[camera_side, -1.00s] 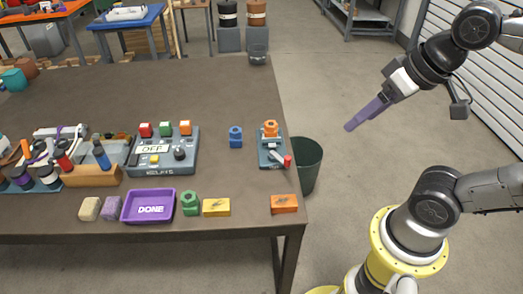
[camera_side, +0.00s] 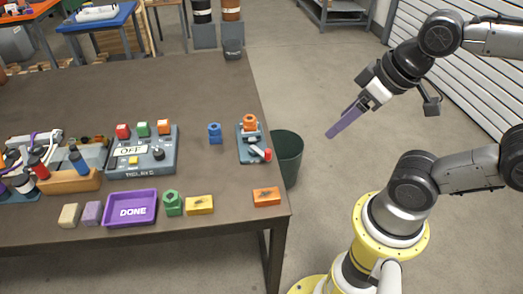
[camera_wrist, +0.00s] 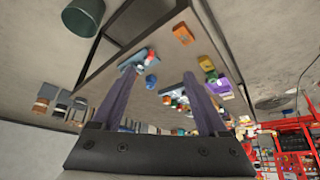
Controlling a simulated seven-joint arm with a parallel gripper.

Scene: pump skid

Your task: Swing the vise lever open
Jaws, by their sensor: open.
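The vise (camera_side: 249,146) is a small blue-grey block near the right edge of the table, with an orange nut-shaped piece (camera_side: 250,121) at its back. Its lever (camera_side: 258,151) is a short pale bar ending in a red knob (camera_side: 267,155) that points to the front right. My gripper (camera_side: 333,131), with long purple fingers, hangs in the air right of the table, well apart from the vise. The wrist view shows its two fingers (camera_wrist: 158,77) spread with nothing held between them. The vise (camera_wrist: 132,60) shows small there, near the left fingertip.
A blue nut (camera_side: 215,133) stands left of the vise, and an orange block (camera_side: 266,197) lies at the front edge. A dark green bin (camera_side: 288,158) stands on the floor beside the table. A switch box (camera_side: 143,160) and a purple tray (camera_side: 130,208) are farther left.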

